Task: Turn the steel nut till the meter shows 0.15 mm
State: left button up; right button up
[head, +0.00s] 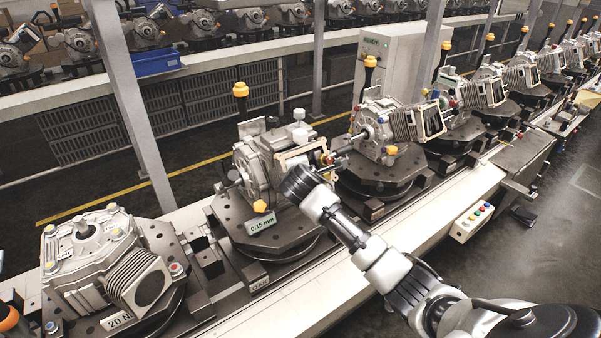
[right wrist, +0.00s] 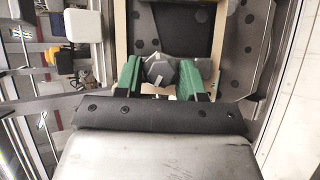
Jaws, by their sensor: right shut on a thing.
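The steel nut (right wrist: 157,69) shows in the right wrist view as a grey hexagonal piece with a pale mark. My right gripper (right wrist: 160,75) has its two green fingers on either side of it and is shut on it. In the head view my right arm reaches in from the lower right, and its dark gripper body is against the middle engine unit (head: 250,165); the nut is hidden there. The meter (head: 262,224), a small display at the front of that unit's fixture, reads 0.15 mm. My left gripper is not in view.
Another unit (head: 105,265) with a "20 N" plate sits on the fixture at front left. A further unit (head: 385,130) stands just right of the middle one. A post (head: 135,100) rises behind the line. A button box (head: 472,221) is on the conveyor's front side.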

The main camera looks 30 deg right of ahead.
jog(key=shift+m+g, duration=0.5)
jog(key=shift+m, duration=0.5)
jog(key=o, duration=0.9)
jog(key=shift+o, duration=0.2)
jog(key=b+v, duration=0.3)
jog(key=v, duration=0.7)
jog(key=shift+s+r, duration=0.3)
jog(key=shift+r, duration=0.1)
